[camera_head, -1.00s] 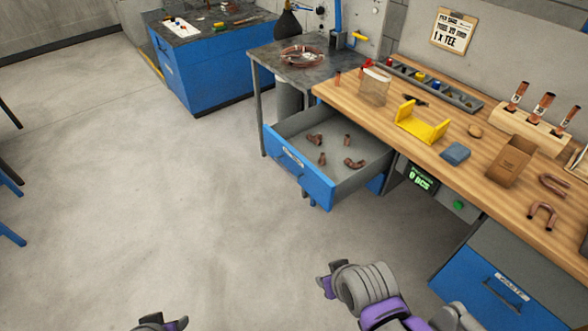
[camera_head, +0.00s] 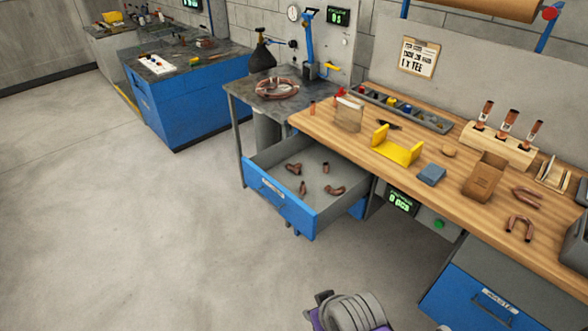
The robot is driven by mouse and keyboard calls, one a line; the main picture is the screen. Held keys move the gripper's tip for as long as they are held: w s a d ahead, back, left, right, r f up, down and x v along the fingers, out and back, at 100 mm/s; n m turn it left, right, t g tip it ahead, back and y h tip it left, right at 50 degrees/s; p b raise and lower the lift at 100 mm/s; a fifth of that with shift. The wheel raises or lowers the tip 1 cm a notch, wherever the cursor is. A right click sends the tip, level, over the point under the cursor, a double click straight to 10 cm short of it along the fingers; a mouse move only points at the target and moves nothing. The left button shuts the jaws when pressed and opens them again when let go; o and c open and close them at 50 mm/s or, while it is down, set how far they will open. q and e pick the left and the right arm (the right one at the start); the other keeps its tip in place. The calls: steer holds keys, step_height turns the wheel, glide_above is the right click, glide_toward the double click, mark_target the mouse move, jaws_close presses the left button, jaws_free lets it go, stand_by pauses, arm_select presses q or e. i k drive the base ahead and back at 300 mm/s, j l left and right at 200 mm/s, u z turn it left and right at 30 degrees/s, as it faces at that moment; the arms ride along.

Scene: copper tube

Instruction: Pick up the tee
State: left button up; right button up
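An open blue drawer (camera_head: 281,208) under the workbench holds several small copper fittings. The fitting at the left (camera_head: 294,168) seems to have a branch like a tee, but it is too small to be sure. Another fitting (camera_head: 336,190) lies at the right, with upright-looking pieces (camera_head: 303,187) between.
A waste drawer (camera_head: 475,300) is at lower right. The floor left of the open drawer is clear.

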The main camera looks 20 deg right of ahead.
mark_target(295, 168)
steer(key=i+z, duration=0.3)
steer(key=z, duration=0.2)
steer(key=i+j+z, duration=0.15)
steer(key=i+z, duration=0.2)
steer(key=z, duration=0.15)
steer(key=i+j+z, duration=0.2)
steer(key=i+j, duration=0.85)
steer(key=i, duration=0.05)
